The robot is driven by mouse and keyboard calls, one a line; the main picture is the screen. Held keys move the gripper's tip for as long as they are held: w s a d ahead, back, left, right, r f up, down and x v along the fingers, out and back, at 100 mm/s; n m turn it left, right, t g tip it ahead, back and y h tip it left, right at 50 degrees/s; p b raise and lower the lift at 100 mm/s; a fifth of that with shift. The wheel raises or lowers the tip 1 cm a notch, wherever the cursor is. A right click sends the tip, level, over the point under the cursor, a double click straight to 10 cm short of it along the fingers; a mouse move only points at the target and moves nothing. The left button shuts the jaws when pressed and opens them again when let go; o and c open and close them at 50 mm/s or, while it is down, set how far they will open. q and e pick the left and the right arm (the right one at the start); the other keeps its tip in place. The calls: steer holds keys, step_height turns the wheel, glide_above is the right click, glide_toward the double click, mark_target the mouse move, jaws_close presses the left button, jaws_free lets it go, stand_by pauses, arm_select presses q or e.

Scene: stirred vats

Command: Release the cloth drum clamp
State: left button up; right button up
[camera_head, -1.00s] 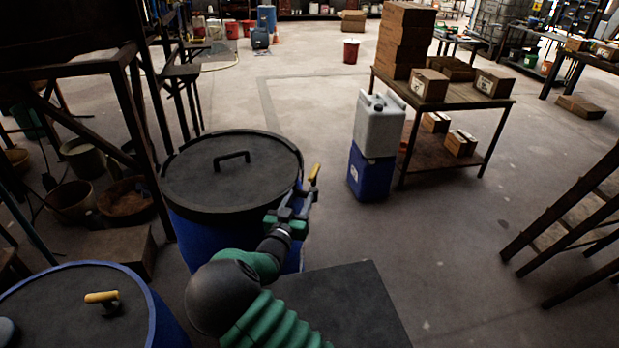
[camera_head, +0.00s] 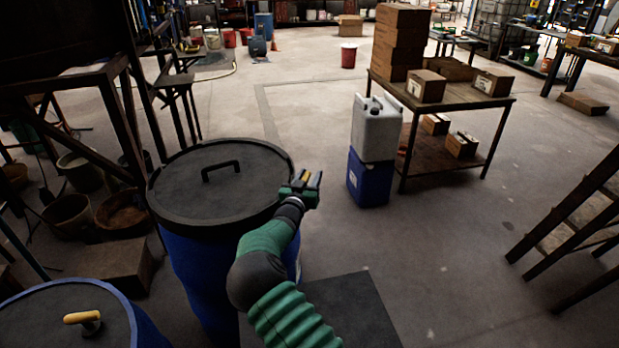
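The blue drum (camera_head: 205,265) stands left of centre, with a dark lid (camera_head: 215,182) that has a black handle on top. My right gripper (camera_head: 307,181) is just outside the right side of the drum's rim. A small yellow piece (camera_head: 301,176), which looks like the clamp's handle, shows at its fingers. Whether the fingers grip it or are only around it is too small to tell. The rest of the clamp is hidden behind my gripper and arm. My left gripper is out of view.
A second blue drum (camera_head: 70,318) with a yellow-handled piece (camera_head: 82,318) is at bottom left. A grey jerrycan (camera_head: 376,128) on a blue container (camera_head: 369,178) stands to the right, near a table with boxes (camera_head: 465,95). Floor between is clear.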

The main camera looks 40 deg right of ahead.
steer(key=shift+w+a+r, duration=0.1)
steer(key=shift+a+r, duration=0.25)
steer(key=shift+a, duration=0.3)
steer(key=c, duration=0.5)
steer(key=shift+a, duration=0.1)
jaws_close()
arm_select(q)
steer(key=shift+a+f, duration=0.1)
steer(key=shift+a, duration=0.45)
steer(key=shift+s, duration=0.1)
